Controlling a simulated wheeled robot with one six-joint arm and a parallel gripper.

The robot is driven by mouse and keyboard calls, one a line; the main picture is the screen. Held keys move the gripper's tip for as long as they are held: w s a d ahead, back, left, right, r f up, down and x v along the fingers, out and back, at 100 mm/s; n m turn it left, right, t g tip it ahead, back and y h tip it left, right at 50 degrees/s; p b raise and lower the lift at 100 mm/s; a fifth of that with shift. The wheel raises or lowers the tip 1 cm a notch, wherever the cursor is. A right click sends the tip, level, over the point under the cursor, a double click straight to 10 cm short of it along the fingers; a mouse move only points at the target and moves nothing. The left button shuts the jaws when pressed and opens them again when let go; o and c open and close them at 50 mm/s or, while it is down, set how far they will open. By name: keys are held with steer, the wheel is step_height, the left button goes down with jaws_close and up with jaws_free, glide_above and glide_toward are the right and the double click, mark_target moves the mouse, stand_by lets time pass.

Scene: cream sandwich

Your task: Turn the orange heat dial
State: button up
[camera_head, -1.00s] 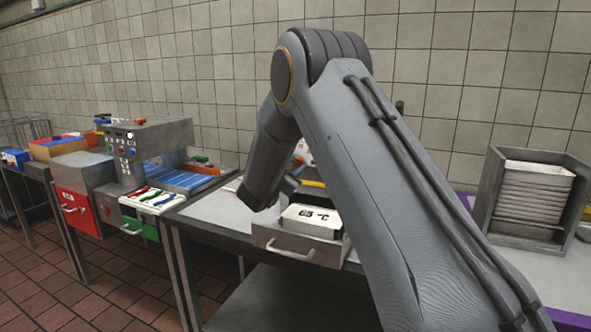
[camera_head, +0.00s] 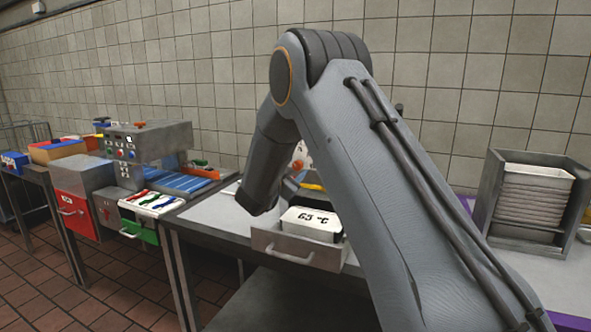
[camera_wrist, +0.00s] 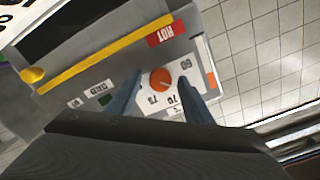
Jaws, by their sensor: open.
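The orange heat dial (camera_wrist: 161,79) is a round knob on a white plate with numbers around it, in the wrist view. The plate is on the grey front of a machine (camera_wrist: 100,85) with a yellow bar (camera_wrist: 105,50) and a red HOT label (camera_wrist: 166,33). My gripper (camera_wrist: 160,82) is open, with one finger on each side of the dial in this picture. I cannot tell whether the fingers touch it. A white 65 °C display (camera_head: 311,222) shows beside my arm.
A drawer with a handle (camera_head: 290,250) sits below the display. A grey rack of white trays (camera_head: 535,190) stands at the right. Another machine (camera_head: 150,140) with a blue belt and a red drawer (camera_head: 75,212) stand at the left. The grey tabletop (camera_head: 215,212) between them is largely clear.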

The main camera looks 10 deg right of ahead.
steer(key=b+v, duration=0.1)
steer(key=v, duration=0.6)
steer(key=shift+b, duration=0.3)
steer(key=shift+s, duration=0.1)
